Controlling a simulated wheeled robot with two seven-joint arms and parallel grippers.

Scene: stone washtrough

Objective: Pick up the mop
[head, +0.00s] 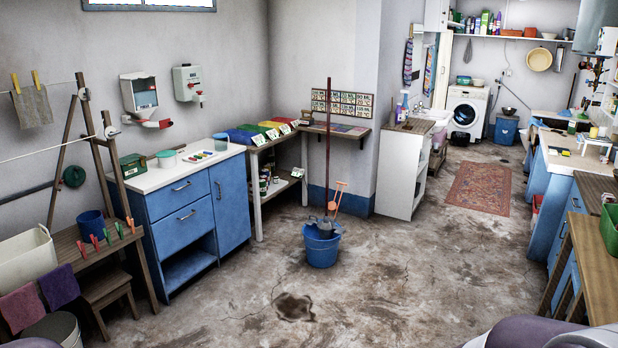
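The mop (328,150) stands upright in the middle of the room, with a long dark reddish-brown handle. An orange-handled tool (338,198) also leans out of the bucket, to the right of the mop. Neither of my grippers can be made out. Only pale rounded parts, likely mine, show at the bottom right edge.
Bare stained concrete floor (385,278) lies open around the bucket. A blue cabinet (185,225) and wooden bench (75,258) stand left. A white cabinet (400,170) stands behind, right of the bucket. Wooden tables (598,265) line the right. A red rug (480,188) lies farther back.

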